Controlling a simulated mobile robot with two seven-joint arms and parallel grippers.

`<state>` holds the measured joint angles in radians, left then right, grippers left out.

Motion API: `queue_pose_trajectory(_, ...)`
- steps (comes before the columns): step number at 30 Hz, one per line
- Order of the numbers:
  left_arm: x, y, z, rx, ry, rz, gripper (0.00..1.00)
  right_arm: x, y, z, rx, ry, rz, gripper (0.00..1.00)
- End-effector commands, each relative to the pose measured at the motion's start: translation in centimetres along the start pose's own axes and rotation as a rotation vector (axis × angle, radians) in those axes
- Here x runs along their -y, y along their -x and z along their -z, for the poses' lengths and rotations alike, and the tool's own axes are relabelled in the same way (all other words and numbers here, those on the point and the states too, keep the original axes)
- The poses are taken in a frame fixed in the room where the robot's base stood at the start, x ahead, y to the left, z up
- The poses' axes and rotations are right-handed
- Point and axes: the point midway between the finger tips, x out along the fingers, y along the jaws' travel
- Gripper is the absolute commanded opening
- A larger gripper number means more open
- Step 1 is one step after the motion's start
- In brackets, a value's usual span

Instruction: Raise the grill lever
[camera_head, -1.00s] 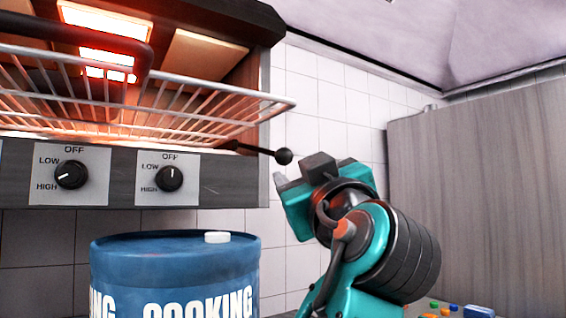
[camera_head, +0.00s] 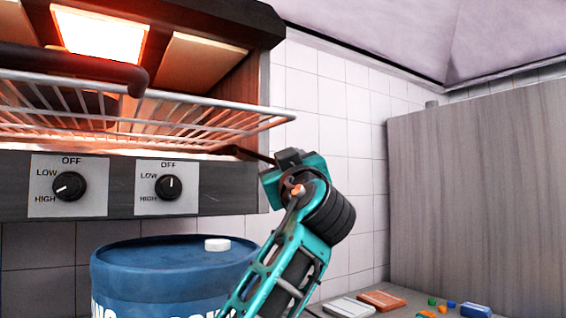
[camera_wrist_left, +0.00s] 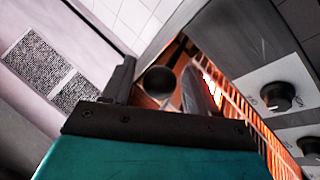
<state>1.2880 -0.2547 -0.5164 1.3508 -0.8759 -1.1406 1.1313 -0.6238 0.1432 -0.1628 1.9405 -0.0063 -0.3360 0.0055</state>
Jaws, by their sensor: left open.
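The grill lever (camera_head: 257,156) is a thin dark rod at the right side of the grill, below the wire rack. Its ball end is hidden behind my left gripper (camera_head: 277,165) in the head view. In the left wrist view the black ball knob (camera_wrist_left: 158,80) shows between the two fingers of my left gripper (camera_wrist_left: 158,88), which are apart. Whether either finger touches the knob I cannot tell. My right gripper is in neither view.
The grill's wire rack (camera_head: 205,127) juts out above the lever, with a glowing heater (camera_head: 100,32) above. Two dials (camera_head: 168,187) sit on the front panel. A blue barrel (camera_head: 150,270) stands below. Small items, including a blue block (camera_head: 475,310), lie on the counter at lower right.

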Motion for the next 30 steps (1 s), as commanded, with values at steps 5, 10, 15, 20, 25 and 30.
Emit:
queue_pose_trajectory(5, 0.01, 0.02, -0.01, 0.0, 0.0, 0.0, 0.55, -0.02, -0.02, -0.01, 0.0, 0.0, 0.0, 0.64)
queue_pose_trajectory(10, 0.0, 0.04, -0.02, 0.0, 0.0, 0.0, 0.39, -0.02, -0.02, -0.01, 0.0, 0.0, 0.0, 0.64)
queue_pose_trajectory(15, 0.0, 0.05, -0.02, 0.0, 0.0, 0.0, 0.23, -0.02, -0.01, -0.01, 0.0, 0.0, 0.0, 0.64)
queue_pose_trajectory(20, 0.0, 0.04, 0.0, 0.0, 0.0, 0.0, 0.08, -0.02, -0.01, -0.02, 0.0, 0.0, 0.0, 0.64)
queue_pose_trajectory(25, 0.0, 0.04, 0.03, -0.001, 0.0, 0.0, 0.0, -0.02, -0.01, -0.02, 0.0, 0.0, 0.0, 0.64)
queue_pose_trajectory(30, -0.02, 0.03, 0.08, -0.001, 0.0, -0.001, 0.0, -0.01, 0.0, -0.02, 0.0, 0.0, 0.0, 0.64)
